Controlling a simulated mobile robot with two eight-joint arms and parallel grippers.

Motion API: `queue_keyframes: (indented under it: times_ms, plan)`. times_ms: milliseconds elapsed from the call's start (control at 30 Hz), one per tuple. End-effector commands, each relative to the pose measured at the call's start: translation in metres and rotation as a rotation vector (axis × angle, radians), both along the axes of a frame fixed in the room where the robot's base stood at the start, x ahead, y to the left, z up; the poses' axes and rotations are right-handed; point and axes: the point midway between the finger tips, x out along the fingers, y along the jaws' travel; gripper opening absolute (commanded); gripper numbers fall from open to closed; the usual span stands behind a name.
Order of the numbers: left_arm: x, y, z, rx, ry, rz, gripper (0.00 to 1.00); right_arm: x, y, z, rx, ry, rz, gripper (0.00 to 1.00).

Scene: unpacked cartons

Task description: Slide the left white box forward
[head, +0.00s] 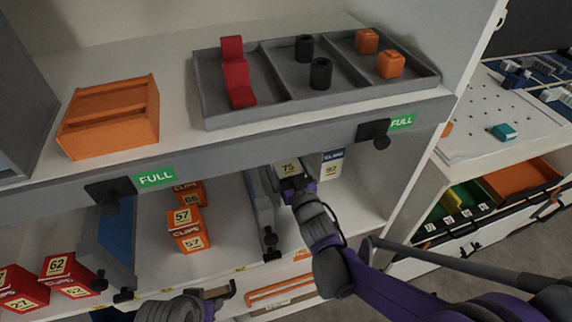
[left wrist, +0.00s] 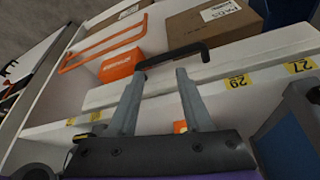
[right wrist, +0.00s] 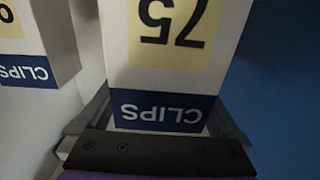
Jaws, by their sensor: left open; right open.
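The left white box (head: 289,168), marked 75, stands on the lower shelf beside a grey divider. In the right wrist view the white box (right wrist: 160,72) shows its yellow label and blue CLIPS band. My right gripper (head: 295,191) reaches into the shelf at its front. Its open fingers lie one on each side of the box's lower part; contact cannot be told. The right white box (head: 331,164), marked 92, stands to the right and also shows in the right wrist view (right wrist: 33,66). My left gripper (left wrist: 160,78) is open low before the shelf, a black hooked bar near its tips.
Grey-blue dividers (head: 262,212) split the lower shelf. Orange boxes (head: 188,230) and red boxes (head: 68,274) stand to the left. Above, the upper shelf holds a grey tray (head: 215,108) and an orange bin (head: 110,117). Clear shelf floor lies right of the white boxes.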

Motion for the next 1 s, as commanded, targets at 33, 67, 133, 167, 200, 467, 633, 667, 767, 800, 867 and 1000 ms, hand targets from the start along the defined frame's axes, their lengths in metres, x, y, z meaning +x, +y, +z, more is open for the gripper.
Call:
queue_keyframes:
  times_ms: [33, 67, 133, 167, 200, 467, 633, 667, 767, 800, 867, 1000]
  plan:
    - [0.0000, 0.0000, 0.0000, 0.000, 0.000, 0.000, 0.50, -0.0002, -0.0001, 0.0000, 0.000, 0.000, 0.000, 1.00]
    - [0.0000, 0.0000, 0.0000, 0.000, 0.000, 0.000, 0.50, -0.0002, -0.0001, 0.0000, 0.000, 0.000, 0.000, 1.00]
    - [0.0000, 0.0000, 0.0000, 0.000, 0.000, 0.000, 0.50, -0.0003, -0.0001, 0.0000, 0.000, 0.000, 0.000, 0.93]
    - [0.0000, 0.0000, 0.0000, 0.000, 0.000, 0.000, 0.50, -0.0002, -0.0002, 0.0000, 0.000, 0.000, 0.000, 0.87]
    - [0.0000, 0.0000, 0.0000, 0.000, 0.000, 0.000, 0.50, -0.0003, -0.0002, 0.0000, 0.000, 0.000, 0.000, 0.80]
    - [0.0000, 0.0000, 0.0000, 0.000, 0.000, 0.000, 0.50, -0.0004, -0.0003, 0.0000, 0.000, 0.000, 0.000, 0.33]
    - [0.0000, 0.0000, 0.0000, 0.000, 0.000, 0.000, 0.50, -0.0005, -0.0003, 0.0000, 0.000, 0.000, 0.000, 0.15]
    - [0.0000, 0.0000, 0.0000, 0.000, 0.000, 0.000, 0.50, -0.0005, -0.0003, 0.0000, 0.000, 0.000, 0.000, 0.15]
    - [0.0000, 0.0000, 0.0000, 0.000, 0.000, 0.000, 0.50, -0.0009, -0.0004, 0.0000, 0.000, 0.000, 0.000, 0.15]
    - [0.0000, 0.0000, 0.0000, 0.000, 0.000, 0.000, 0.50, -0.0012, -0.0003, -0.0001, 0.000, 0.000, 0.000, 0.15]
    - [0.0000, 0.0000, 0.0001, 0.000, 0.000, 0.000, 0.50, -0.0018, -0.0004, -0.0001, 0.000, 0.000, 0.000, 0.15]
    - [-0.0001, 0.0000, 0.0002, 0.000, 0.000, 0.000, 0.50, -0.0039, -0.0004, -0.0003, 0.001, 0.001, -0.001, 0.15]
